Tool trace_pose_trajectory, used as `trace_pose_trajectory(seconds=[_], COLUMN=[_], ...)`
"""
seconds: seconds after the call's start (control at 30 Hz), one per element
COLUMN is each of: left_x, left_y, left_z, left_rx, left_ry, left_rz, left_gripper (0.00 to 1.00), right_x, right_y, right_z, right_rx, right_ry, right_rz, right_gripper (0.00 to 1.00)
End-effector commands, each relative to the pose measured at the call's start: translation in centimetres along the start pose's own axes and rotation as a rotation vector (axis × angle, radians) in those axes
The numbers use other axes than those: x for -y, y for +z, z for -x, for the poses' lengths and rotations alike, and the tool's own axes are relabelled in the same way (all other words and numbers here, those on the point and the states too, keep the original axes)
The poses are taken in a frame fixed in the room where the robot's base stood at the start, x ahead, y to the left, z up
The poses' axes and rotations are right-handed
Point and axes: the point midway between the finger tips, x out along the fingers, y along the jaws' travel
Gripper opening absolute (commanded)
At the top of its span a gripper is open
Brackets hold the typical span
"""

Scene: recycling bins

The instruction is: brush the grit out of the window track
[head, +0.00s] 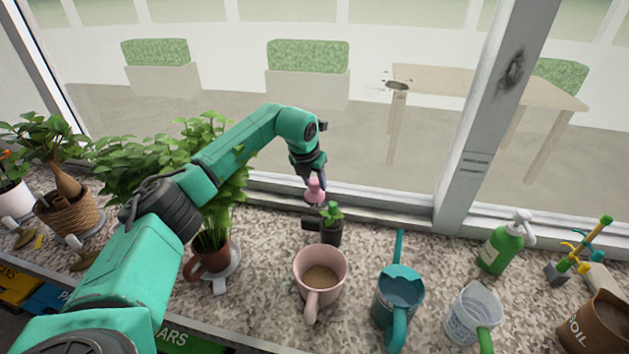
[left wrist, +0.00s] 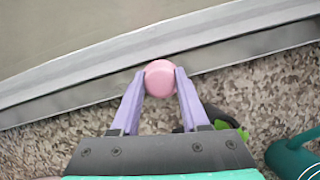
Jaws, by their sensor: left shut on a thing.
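My left gripper (head: 313,178) reaches over the sill to the foot of the window and is shut on a pink object. The pink object (head: 315,194), perhaps the brush, hangs down at the window track (head: 385,214). In the left wrist view its round pink end (left wrist: 160,80) sits between the two lilac fingers, over the grey track (left wrist: 90,112). I cannot tell whether it touches the track. Its lower part is hidden in the wrist view, and no grit can be made out. My right gripper is not in view.
A small potted plant (head: 331,222) stands just in front of the track. A pink mug (head: 320,280), a teal watering can (head: 398,300), a jug (head: 472,318) and a green spray bottle (head: 502,245) stand on the speckled sill. Leafy plants (head: 150,165) crowd the left.

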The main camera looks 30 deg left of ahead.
Motion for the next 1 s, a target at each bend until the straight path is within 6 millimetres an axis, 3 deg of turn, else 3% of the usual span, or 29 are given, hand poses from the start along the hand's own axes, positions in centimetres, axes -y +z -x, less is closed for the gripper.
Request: trace_pose_trajectory(seconds=[0.83, 1.0], left_x=[-0.1, -1.3], left_y=[-0.6, -0.8], left_z=[-1.4, -1.2], left_rx=[0.0, -0.001], left_ry=[0.0, 0.001], left_rz=[0.001, 0.002], left_gripper=[0.0, 0.0], right_x=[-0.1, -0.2], right_y=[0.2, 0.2], right_z=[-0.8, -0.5], right_rx=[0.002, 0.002], right_ry=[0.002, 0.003], right_rz=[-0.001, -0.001], right_gripper=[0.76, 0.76])
